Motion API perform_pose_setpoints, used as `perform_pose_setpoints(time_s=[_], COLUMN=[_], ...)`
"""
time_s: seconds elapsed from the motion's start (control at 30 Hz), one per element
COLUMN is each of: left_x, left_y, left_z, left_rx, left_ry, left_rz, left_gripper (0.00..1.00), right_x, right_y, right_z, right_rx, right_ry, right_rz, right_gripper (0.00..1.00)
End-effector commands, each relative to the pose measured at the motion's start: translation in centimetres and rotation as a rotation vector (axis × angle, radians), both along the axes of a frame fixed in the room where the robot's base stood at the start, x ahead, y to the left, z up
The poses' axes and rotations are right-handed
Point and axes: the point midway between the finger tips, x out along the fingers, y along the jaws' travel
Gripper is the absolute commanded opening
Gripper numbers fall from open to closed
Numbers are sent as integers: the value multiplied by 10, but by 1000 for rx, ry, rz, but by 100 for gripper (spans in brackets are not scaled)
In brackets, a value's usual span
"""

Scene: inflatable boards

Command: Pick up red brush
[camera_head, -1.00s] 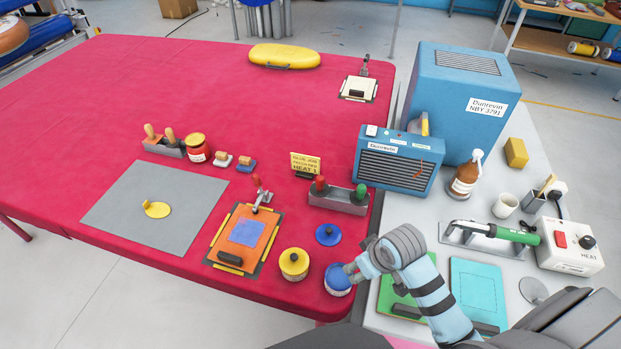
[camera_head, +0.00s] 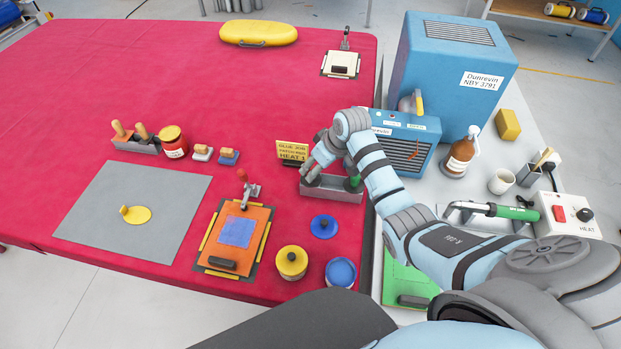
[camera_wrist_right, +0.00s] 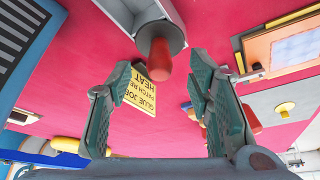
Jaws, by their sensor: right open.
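The red brush (camera_wrist_right: 160,60) shows its red handle in the right wrist view, standing up from a grey tray (camera_head: 335,192). In the head view my gripper mostly hides this brush. My right gripper (camera_head: 308,172) is at the left end of the tray. Its two dark fingers are spread apart with nothing held; in the right wrist view the red handle lies between their tips, with no clear contact. A green-handled brush (camera_head: 354,184) stands at the tray's right end, partly behind my arm. My left gripper is not in view.
A yellow sign (camera_head: 290,148) stands just behind the tray, close to my gripper. The blue heater (camera_head: 408,150) is to its right. Red tabletop is clear farther back.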

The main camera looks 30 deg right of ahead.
Motion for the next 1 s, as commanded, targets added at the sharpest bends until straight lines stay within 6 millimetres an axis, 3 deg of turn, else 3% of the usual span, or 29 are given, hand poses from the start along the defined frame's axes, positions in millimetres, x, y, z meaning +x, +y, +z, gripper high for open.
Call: perform_pose_setpoints(time_s=[0.2,0.4,0.7,1.0], left_x=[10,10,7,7], left_y=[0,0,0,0], left_z=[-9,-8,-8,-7], left_rx=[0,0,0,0], left_ry=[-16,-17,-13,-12], left_rz=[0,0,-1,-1], left_gripper=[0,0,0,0], right_x=[14,15,15,14], right_y=[6,5,5,5], right_z=[-35,-36,-36,-34], right_rx=[1,0,1,0], right_ry=[1,0,0,0], right_rz=[-3,-3,-4,-3], right_gripper=[47,47,0,0])
